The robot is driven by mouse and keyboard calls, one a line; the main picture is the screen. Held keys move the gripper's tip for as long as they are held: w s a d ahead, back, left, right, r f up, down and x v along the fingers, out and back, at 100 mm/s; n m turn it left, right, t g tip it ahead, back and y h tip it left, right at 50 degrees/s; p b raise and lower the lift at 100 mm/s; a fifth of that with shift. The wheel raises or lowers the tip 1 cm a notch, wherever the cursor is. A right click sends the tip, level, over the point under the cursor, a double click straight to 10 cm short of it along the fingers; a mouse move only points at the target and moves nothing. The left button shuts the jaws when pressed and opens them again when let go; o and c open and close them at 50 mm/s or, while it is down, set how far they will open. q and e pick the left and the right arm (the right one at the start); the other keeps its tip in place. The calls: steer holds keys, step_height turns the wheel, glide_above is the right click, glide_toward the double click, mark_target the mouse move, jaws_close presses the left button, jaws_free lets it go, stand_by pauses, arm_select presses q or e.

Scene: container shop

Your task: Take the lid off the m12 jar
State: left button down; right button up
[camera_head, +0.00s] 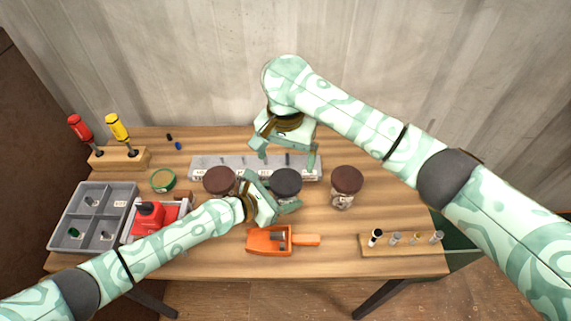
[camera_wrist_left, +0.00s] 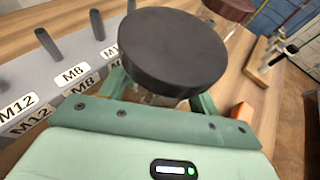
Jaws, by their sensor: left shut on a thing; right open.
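A jar with a black lid (camera_head: 286,181) stands in the middle of the table, between two jars with brown lids, one at left (camera_head: 219,180) and one at right (camera_head: 347,179). I cannot read which jar is m12. My left gripper (camera_head: 284,195) is shut on the black-lidded jar. In the left wrist view the black lid (camera_wrist_left: 172,50) sits on the jar, with the fingers on either side of the glass just below it. Most of that glass is hidden. My right gripper (camera_head: 287,161) is open and empty, above and behind the black lid, fingers pointing down.
A grey rail (camera_head: 205,162) with pegs and M8 and M12 labels runs behind the jars. An orange scoop (camera_head: 268,242) lies in front. A grey compartment tray (camera_head: 75,243), red item (camera_head: 150,216) and screwdriver block (camera_head: 122,158) are left. A bolt block (camera_head: 405,247) is front right.

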mark_target(285, 181)
steer(key=shift+d, duration=0.1)
steer(key=shift+m, duration=0.3)
step_height(285, 181, down, 8)
steer(key=shift+r, duration=0.2)
steer(key=c, duration=1.1)
steer(key=shift+n, duration=1.7)
steer(key=o, duration=1.1)
steer(key=shift+s, duration=0.1)
